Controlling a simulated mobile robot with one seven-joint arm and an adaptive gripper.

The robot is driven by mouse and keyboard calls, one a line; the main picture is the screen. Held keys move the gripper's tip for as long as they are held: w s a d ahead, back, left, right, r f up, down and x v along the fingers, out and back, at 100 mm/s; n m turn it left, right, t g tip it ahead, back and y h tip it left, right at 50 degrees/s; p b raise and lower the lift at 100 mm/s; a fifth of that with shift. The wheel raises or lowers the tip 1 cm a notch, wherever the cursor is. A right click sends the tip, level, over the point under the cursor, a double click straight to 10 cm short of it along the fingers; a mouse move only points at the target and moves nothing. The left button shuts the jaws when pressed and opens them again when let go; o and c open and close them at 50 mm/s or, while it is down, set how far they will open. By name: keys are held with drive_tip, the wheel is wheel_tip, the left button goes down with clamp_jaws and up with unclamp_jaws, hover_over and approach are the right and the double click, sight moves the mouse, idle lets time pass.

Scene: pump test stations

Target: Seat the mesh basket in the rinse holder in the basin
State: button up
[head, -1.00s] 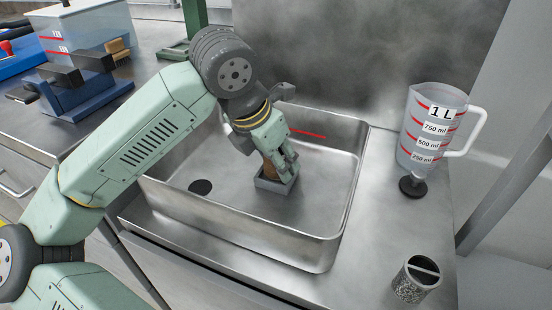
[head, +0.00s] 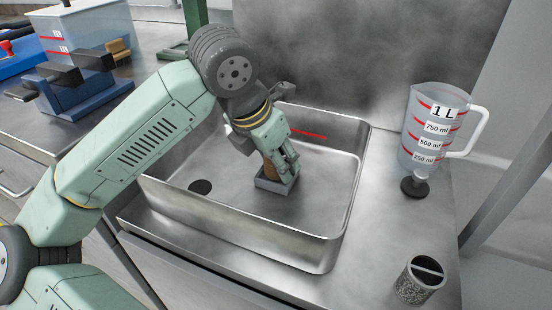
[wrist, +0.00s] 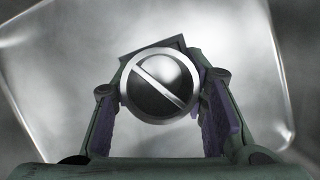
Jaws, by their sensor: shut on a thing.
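My gripper (head: 279,160) is over the basin (head: 240,220), pointing down, shut on a round basket. The basket's brownish side (head: 269,169) shows beside the fingers in the head view. In the wrist view the basket (wrist: 160,85) shows a bright rim with a bar across it, between my two fingers. The rinse holder (head: 277,189) is a small grey square box on the basin floor. The basket's lower end appears to be within the holder's walls; its bottom is hidden, so I cannot tell its depth. A corner of the holder (wrist: 133,54) shows behind the basket.
A speckled cylinder with a bar across its top (head: 420,280) stands on the counter at the lower right. A measuring jug (head: 437,130) stands at the right. A dark drain (head: 200,187) is in the basin. Basin walls surround my gripper.

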drive_tip(key=shift+s+d+f, duration=0.25)
drive_tip(key=shift+s+f, duration=0.05)
drive_tip(key=shift+f, duration=0.3)
drive_tip(key=o, duration=0.9)
drive_tip(key=shift+o, duration=1.2)
drive_tip(key=shift+w+d+f, duration=0.1)
drive_tip(key=shift+f, duration=0.05)
drive_tip(key=o, duration=0.9)
drive_tip(key=shift+w+a+r, duration=0.15)
drive_tip(key=shift+a+r, duration=0.05)
drive_tip(key=shift+r, duration=0.05)
drive_tip(key=shift+r, duration=0.15)
drive_tip(key=shift+r+p, duration=2.4)
drive_tip(key=shift+r, duration=1.55)
drive_tip(key=shift+f, duration=0.1)
